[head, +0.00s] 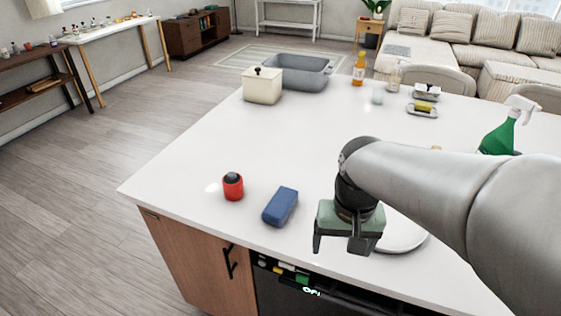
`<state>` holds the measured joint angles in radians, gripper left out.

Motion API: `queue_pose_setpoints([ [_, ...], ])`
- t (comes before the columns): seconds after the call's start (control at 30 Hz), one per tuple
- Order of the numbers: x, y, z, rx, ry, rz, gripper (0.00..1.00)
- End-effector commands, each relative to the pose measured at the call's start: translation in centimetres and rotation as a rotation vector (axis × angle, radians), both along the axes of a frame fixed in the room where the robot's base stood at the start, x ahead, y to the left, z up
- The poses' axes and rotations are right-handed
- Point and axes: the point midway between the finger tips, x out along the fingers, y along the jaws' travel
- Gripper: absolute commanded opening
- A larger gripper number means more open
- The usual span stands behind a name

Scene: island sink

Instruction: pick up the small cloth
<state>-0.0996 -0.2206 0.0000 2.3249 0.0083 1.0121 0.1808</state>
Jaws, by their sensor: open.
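A small blue block-shaped thing (280,206) lies on the white island top near its front edge. It may be the folded small cloth, but I cannot tell for sure. My gripper (337,247) points down over the front of the island, to the right of the blue thing and apart from it. Its jaws are open, with nothing seen between them. A round white dish-like thing (408,238) is partly hidden behind my gripper and arm.
A red pot with a dark top (233,187) stands left of the blue thing. A cream box (262,86), grey basin (300,72), amber bottle (359,69) and yellow sponge on a dish (423,107) stand farther back. A green spray bottle (498,137) is at right. The island's middle (300,140) is clear.

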Motion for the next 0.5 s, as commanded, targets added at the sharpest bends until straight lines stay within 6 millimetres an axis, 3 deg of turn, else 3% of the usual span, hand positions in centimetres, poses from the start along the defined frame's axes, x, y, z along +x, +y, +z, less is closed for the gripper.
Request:
queue_pose_setpoints([
  [0.03, 3.3, 1.5, 2.4, 0.0, 0.005, -0.037, 0.8],
  [0.2, 12.2, 6.7, 7.1, -0.002, 0.021, -0.202, 0.8],
  [0.33, 16.5, 10.2, 8.8, -0.005, 0.026, -0.298, 0.8],
  [0.5, 18.6, 12.3, 9.2, -0.007, 0.029, -0.357, 0.8],
])
